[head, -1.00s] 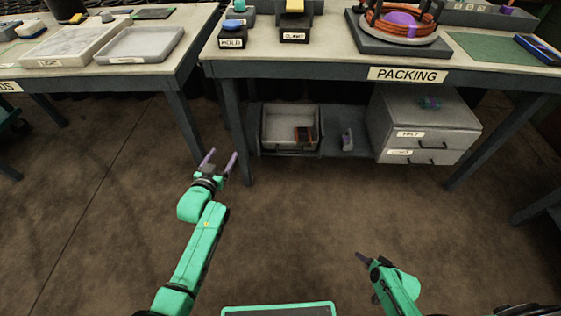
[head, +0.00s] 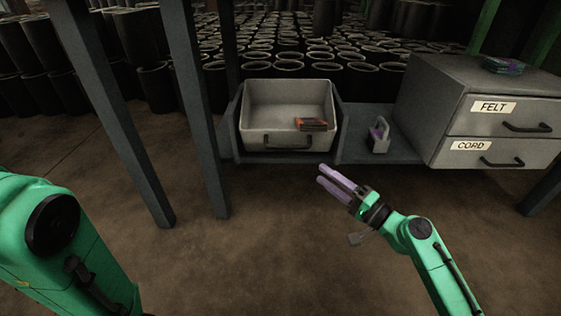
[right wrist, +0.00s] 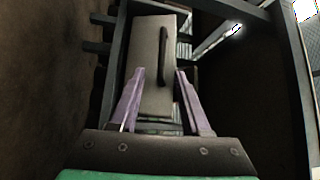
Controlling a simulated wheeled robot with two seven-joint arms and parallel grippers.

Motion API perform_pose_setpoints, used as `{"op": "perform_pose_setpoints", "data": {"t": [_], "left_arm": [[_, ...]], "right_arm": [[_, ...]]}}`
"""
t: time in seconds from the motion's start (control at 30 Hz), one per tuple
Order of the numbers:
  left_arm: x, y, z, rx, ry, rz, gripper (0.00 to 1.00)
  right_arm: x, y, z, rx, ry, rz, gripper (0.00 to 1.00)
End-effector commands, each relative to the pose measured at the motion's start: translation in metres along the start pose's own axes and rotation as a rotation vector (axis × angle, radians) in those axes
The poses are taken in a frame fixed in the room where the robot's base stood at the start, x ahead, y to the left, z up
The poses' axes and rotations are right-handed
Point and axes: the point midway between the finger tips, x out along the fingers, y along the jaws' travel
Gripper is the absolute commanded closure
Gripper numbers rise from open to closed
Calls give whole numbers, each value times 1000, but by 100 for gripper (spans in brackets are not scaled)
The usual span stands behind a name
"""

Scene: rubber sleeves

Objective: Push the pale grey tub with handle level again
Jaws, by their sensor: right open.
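The pale grey tub (head: 262,138) sits on the low shelf under the bench in the head view. Its dark handle (head: 288,147) is on the front, and its open inside faces me, so it looks tipped forward. A reddish-brown packet (head: 311,124) lies in it at the right. My right gripper (head: 322,175) is open, in front of and below the tub's right side, apart from it. In the right wrist view a pale grey front with a dark handle, apparently the tub's (right wrist: 150,75), shows beyond the open fingers (right wrist: 160,72). My left gripper is out of view.
A small grey holder with a purple part (head: 379,136) stands on the shelf right of the tub. A drawer unit labelled FELT and CORD (head: 440,95) stands farther right. Dark bench legs (head: 195,110) rise at left. Open floor lies in front.

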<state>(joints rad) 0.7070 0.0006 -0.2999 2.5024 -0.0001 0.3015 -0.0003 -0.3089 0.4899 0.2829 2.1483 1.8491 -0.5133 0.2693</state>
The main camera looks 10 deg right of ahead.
Motion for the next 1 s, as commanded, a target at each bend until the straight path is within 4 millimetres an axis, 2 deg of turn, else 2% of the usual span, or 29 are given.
{"op": "perform_pose_setpoints", "data": {"t": [0.17, 0.4, 0.6, 0.73, 0.97, 1.0], "left_arm": [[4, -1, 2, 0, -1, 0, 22], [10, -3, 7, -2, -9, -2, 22], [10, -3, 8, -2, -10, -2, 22], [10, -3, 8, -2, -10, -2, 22], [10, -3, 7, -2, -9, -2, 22], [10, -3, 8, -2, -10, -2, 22]], "right_arm": [[27, -5, -1, -3, -4, -1, 53], [92, -7, -2, -5, 0, -2, 53], [134, -4, -2, 0, 3, 0, 53], [144, -3, -2, -1, 2, 2, 53], [144, -2, -1, -1, 2, 3, 53], [144, -2, -1, -1, 2, 3, 68]]}}
